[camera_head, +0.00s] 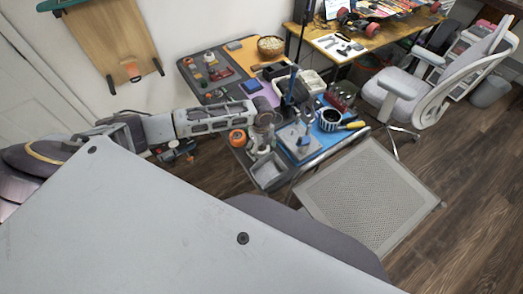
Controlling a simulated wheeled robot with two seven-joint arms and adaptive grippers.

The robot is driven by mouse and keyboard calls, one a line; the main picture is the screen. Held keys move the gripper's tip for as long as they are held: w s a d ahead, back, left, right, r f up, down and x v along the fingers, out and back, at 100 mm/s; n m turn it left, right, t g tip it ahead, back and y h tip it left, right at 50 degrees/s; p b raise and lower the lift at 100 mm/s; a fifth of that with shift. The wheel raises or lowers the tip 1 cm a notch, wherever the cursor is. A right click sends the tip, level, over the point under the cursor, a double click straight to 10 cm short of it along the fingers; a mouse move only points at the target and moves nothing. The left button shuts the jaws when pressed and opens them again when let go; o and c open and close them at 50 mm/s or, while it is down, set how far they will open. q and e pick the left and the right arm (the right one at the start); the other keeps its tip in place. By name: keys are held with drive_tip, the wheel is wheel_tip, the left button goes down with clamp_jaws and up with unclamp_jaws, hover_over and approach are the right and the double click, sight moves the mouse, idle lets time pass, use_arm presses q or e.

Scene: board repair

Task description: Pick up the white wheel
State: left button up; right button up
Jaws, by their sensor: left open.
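My left arm reaches in from the left over the cluttered workbench, and my left gripper (262,146) is at its near left part. The gripper is open, small in the picture and partly hidden by its own wrist. I cannot make out a white wheel for certain. An orange round part (237,138) lies just left of the gripper. A dark and white ring-shaped thing (329,119) stands on the blue mat to its right. My right gripper is not in view.
A grey tray (268,171) sits at the bench's near edge. A skateboard with red wheels (373,30) lies on the far table. A white chair (440,75) stands right.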

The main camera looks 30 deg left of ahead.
use_arm(q)
drive_tip(key=c, duration=1.2)
drive_tip(key=shift+o, duration=0.2)
drive_tip(key=shift+r, duration=0.2)
drive_tip(key=shift+r, duration=4.85)
drive_tip(key=shift+w+d, duration=0.1)
drive_tip(key=shift+w, duration=0.05)
